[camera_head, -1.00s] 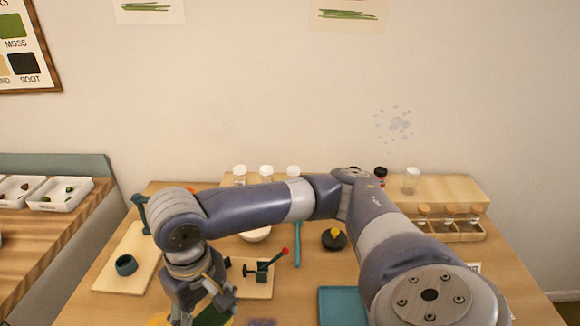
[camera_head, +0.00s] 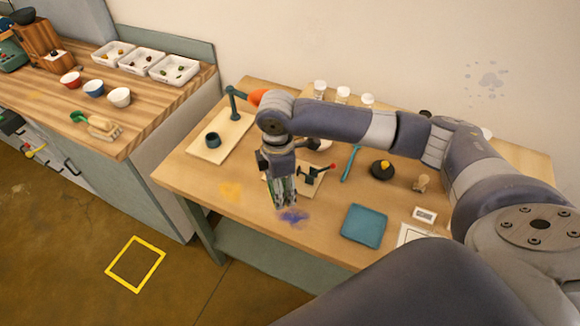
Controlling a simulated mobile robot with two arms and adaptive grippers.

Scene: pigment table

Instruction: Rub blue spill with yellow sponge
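The blue spill (camera_head: 294,216) is a blue-violet powdery smear near the front edge of the wooden table. My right gripper (camera_head: 284,197) points down just above and left of it, its tips close to the smear. A narrow greenish strip shows between its fingers. I cannot tell if this is the sponge or part of the gripper, nor whether the fingers are shut on something. No yellow sponge is clearly visible. A flat yellow-orange smear (camera_head: 230,190) lies on the table to the left. My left gripper is not in view.
A board with a dark clamp and red-tipped handle (camera_head: 312,180) stands just behind my gripper. The table between the smears is clear.

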